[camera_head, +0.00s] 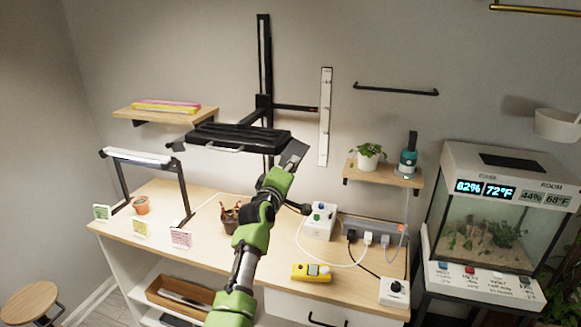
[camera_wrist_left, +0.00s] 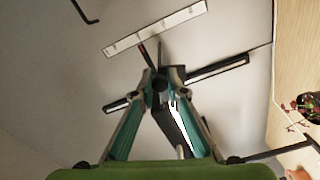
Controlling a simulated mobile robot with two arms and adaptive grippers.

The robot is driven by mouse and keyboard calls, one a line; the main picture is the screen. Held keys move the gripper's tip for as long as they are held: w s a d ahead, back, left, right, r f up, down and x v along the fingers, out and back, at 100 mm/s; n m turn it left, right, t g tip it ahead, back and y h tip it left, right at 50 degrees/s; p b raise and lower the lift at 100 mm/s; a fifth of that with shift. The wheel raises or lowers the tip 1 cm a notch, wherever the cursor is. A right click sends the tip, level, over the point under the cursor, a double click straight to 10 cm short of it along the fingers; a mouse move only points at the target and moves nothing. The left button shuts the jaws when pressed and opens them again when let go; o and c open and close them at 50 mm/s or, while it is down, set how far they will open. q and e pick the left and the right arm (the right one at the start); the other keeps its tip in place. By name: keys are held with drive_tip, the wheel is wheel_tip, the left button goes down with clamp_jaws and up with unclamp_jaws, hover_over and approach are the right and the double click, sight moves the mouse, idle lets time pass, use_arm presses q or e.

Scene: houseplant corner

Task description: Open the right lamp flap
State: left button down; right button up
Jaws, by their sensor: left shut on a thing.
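The lamp (camera_head: 238,136) is a black ribbed panel on a tall black wall rail (camera_head: 264,60). A pale handle bar shows at its front edge. The right lamp flap (camera_head: 296,151) is a small dark grey plate at the lamp's right end, tilted outward. The left flap (camera_head: 178,146) sticks out at the other end. My left gripper (camera_head: 287,166) reaches up from below to the right flap and is shut on it. In the left wrist view its teal fingers (camera_wrist_left: 160,82) close together around a dark part; the exact contact is unclear. My right gripper is out of view.
Below is a wooden desk (camera_head: 215,262) with a small lamp frame (camera_head: 138,158), pots, cards, a power strip (camera_head: 375,230) and cables. A shelf (camera_head: 385,174) with a plant and a terrarium (camera_head: 487,225) stand to the right. A white wall strip (camera_head: 325,118) is close to the lamp's right.

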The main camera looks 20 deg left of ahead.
use_arm(q)
drive_tip(key=shift+r+n, duration=0.35)
drive_tip(key=shift+n, duration=0.25)
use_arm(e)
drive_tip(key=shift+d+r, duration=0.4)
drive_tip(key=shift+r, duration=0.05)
use_arm(q)
drive_tip(key=c, duration=2)
unclamp_jaws()
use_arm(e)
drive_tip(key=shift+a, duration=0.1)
